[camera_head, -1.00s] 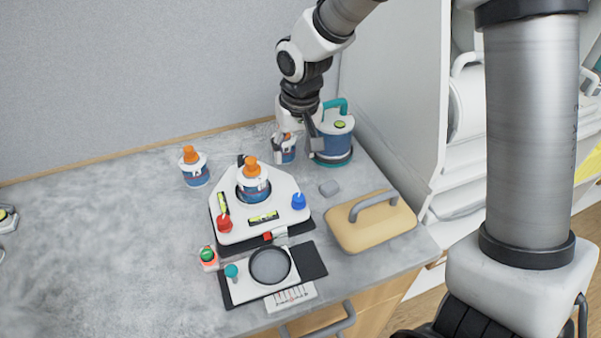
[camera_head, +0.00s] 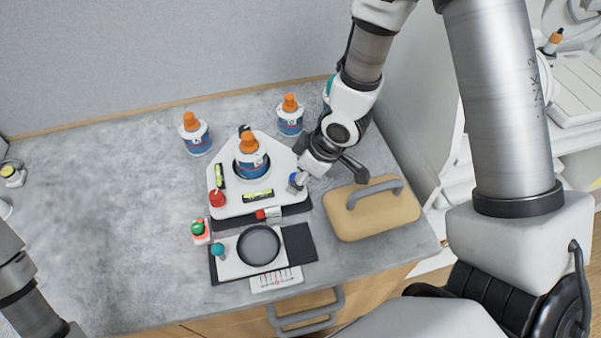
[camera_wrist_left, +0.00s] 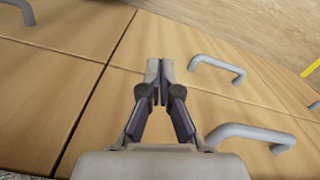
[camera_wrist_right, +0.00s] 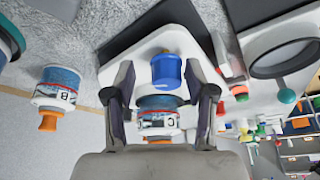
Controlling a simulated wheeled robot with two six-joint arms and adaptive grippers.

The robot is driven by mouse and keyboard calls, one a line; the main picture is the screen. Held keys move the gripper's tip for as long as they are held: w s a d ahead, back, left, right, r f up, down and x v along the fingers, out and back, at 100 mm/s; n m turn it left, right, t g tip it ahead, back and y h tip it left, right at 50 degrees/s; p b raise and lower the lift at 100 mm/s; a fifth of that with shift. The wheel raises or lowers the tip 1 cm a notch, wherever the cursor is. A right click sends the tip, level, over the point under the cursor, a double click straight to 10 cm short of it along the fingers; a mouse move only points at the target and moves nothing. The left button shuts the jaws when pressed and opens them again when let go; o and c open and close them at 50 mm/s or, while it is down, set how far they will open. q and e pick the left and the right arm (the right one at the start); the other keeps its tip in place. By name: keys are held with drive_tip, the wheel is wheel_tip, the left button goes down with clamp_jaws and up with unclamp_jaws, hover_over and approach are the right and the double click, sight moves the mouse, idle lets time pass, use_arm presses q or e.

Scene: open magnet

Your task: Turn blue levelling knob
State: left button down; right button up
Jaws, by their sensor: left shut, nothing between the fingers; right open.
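The blue levelling knob (camera_wrist_right: 167,70) stands on the right corner of the white triangular platform (camera_head: 232,205). In the head view the knob (camera_head: 293,181) is partly hidden by my right gripper (camera_head: 302,180). In the right wrist view my right gripper (camera_wrist_right: 158,84) is open, with one finger on each side of the knob in the picture. I cannot tell whether the fingers touch it. A red knob (camera_head: 217,198) is on the platform's left corner, with yellow-green levels (camera_head: 258,196) on top. My left gripper (camera_wrist_left: 159,75) is shut and empty in front of wooden cabinet fronts.
An orange-capped bottle (camera_head: 250,160) sits on the platform; two others (camera_head: 195,138) (camera_head: 289,119) stand behind. A tan block with a grey handle (camera_head: 372,212) lies right of the platform. A plate with a round dish (camera_head: 258,246) is in front. The counter's left is mostly clear.

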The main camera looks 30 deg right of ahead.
drive_tip(key=shift+s+r, duration=0.1)
drive_tip(key=shift+s+a+r, duration=0.1)
drive_tip(key=shift+a, duration=0.25)
drive_tip(key=shift+c, duration=1)
drive_tip(key=shift+a, duration=0.15)
drive_tip(key=c, duration=0.6)
clamp_jaws()
drive_tip(key=shift+s, duration=0.1)
drive_tip(key=o, duration=0.8)
unclamp_jaws()
drive_tip(key=shift+d, duration=0.2)
